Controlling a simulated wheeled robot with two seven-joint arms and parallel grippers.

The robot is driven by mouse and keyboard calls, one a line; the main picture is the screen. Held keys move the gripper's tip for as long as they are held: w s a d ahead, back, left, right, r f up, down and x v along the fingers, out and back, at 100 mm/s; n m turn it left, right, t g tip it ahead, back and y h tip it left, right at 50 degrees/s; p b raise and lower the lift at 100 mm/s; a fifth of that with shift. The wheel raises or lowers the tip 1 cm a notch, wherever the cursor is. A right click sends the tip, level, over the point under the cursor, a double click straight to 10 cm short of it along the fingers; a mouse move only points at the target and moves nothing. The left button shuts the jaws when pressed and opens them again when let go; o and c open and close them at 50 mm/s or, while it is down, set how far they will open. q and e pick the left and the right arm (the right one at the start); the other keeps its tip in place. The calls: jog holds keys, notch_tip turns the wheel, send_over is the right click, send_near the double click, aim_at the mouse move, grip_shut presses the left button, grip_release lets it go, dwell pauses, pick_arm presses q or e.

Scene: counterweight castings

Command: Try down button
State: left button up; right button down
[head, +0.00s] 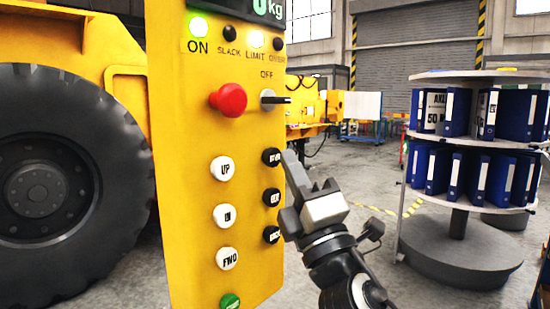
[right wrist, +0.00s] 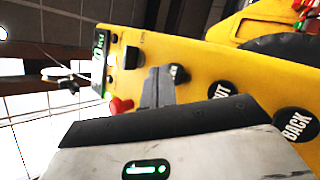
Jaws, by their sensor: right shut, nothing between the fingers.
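A yellow control panel (head: 190,130) stands upright in front of me. The black down button (head: 271,157) is the top one of its right-hand column, beside the white UP button (head: 222,168). My right gripper (head: 290,160) is shut and empty, its tips right at the down button's right edge. In the right wrist view the shut fingers (right wrist: 158,86) reach to the down button (right wrist: 178,73) and partly cover it. I cannot tell whether they touch it. My left gripper is not in view.
Below are black OUT (head: 271,197) and BACK (head: 271,235) buttons. A red stop knob (head: 228,99) and a switch (head: 270,98) marked OFF sit above. The ON lamp (head: 198,26) glows green; the LIMIT lamp (head: 256,39) looks lit. A round binder shelf (head: 470,140) stands right.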

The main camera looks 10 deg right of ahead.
jog(key=shift+w+a, duration=0.15)
jog(key=shift+w, duration=0.05)
jog(key=shift+w+a, duration=0.25)
jog(key=shift+w, duration=0.1)
dwell(2.9)
dwell(1.3)
jog(key=shift+s+d, duration=0.55)
jog(key=shift+s, duration=0.15)
jog(key=shift+s+d+p, duration=0.25)
jog(key=shift+s+d, duration=0.55)
jog(key=shift+s, duration=0.2)
jog(key=shift+s+d+p, duration=0.2)
jog(key=shift+s+d, duration=0.55)
jog(key=shift+s, duration=0.2)
dwell(0.6)
